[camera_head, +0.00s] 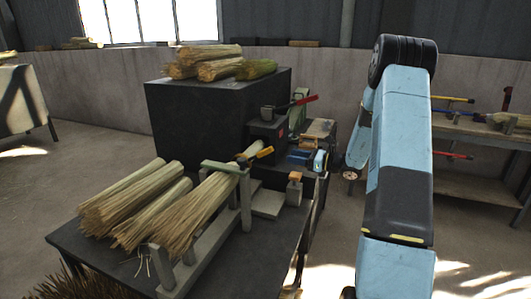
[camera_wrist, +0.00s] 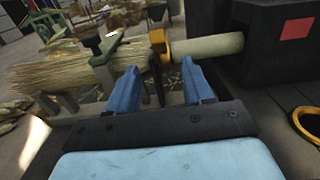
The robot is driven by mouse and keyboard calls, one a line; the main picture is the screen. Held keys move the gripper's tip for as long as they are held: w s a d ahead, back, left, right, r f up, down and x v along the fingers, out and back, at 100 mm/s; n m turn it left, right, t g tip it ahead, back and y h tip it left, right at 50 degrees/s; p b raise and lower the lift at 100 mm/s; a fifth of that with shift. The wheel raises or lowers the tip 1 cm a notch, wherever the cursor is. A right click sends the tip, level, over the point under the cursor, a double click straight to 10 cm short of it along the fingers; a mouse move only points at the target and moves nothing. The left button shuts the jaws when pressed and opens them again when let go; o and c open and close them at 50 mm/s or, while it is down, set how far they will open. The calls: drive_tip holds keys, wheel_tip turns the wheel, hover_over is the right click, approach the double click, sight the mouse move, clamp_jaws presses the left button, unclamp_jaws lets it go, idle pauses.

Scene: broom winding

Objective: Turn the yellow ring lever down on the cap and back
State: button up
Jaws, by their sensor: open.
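The yellow ring lever (camera_wrist: 158,38) sits around the pale broom handle (camera_wrist: 208,46), between the straw bundle (camera_wrist: 50,68) and a dark machine housing. Its short arm points toward my gripper in the wrist view. In the head view the lever (camera_head: 264,152) shows at the upper end of the straw bundle (camera_head: 196,215). My gripper (camera_wrist: 159,68) is open and empty, with its two blue fingers apart. The lever lies beyond the fingertips, in line with the gap, and seems not to touch them. I cannot clearly make out the cap.
The dark housing (camera_wrist: 280,65) with a red patch stands right of the fingers. A second yellow ring (camera_wrist: 306,126) lies at the right edge. A dark green clamp (camera_wrist: 103,62) holds the straw at left. More straw bundles (camera_head: 125,195) lie on the dark table (camera_head: 262,262).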

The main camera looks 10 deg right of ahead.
sight(265, 151)
drive_tip(key=x, duration=1.2)
drive_tip(key=shift+w+a, duration=0.15)
drive_tip(key=shift+a, duration=0.2)
drive_tip(key=shift+c, duration=0.5)
clamp_jaws()
